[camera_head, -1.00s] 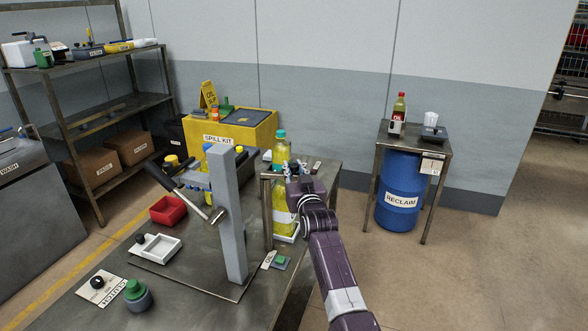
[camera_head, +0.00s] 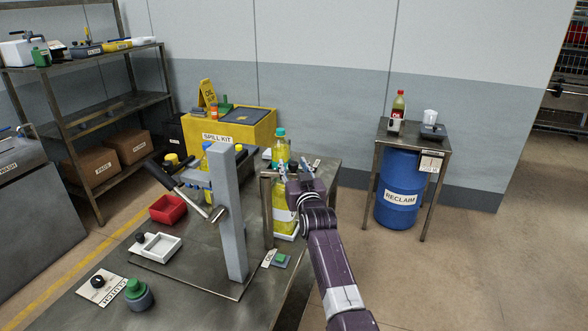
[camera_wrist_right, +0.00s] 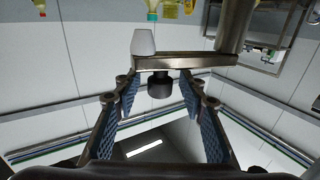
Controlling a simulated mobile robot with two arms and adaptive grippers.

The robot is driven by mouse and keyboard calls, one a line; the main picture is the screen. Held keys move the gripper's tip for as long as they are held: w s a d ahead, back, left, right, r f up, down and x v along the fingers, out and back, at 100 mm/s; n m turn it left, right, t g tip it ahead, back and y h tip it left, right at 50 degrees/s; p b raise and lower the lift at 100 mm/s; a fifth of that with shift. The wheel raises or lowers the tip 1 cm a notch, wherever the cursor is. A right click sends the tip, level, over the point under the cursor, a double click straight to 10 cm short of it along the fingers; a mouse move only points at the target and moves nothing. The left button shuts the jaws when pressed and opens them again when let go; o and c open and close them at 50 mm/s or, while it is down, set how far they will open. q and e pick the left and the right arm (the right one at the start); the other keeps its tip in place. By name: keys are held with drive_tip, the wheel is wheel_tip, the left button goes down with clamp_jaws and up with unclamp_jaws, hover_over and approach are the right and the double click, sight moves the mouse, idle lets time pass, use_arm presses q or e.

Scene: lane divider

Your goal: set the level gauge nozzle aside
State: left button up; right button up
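In the right wrist view a flat metal arm (camera_wrist_right: 185,62) carries a pale tapered piece (camera_wrist_right: 143,42) on one side and a dark round knob (camera_wrist_right: 160,86) on the other. This looks like the level gauge nozzle, but no label shows. My right gripper (camera_wrist_right: 159,95) is open, with its blue-padded fingers on either side of the knob and apart from it. In the head view my right gripper (camera_head: 296,170) is by the short metal post (camera_head: 267,212) and hides the nozzle end. My left gripper is not in view.
A tall grey column (camera_head: 228,215) with a black-handled lever stands on the bench. A red bin (camera_head: 167,209), a white tray (camera_head: 158,248) and a green-topped pot (camera_head: 137,292) are at left. A blue drum (camera_head: 398,190) stands right.

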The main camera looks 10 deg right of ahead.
drive_tip(key=s, duration=0.7)
drive_tip(key=shift+s, duration=0.2)
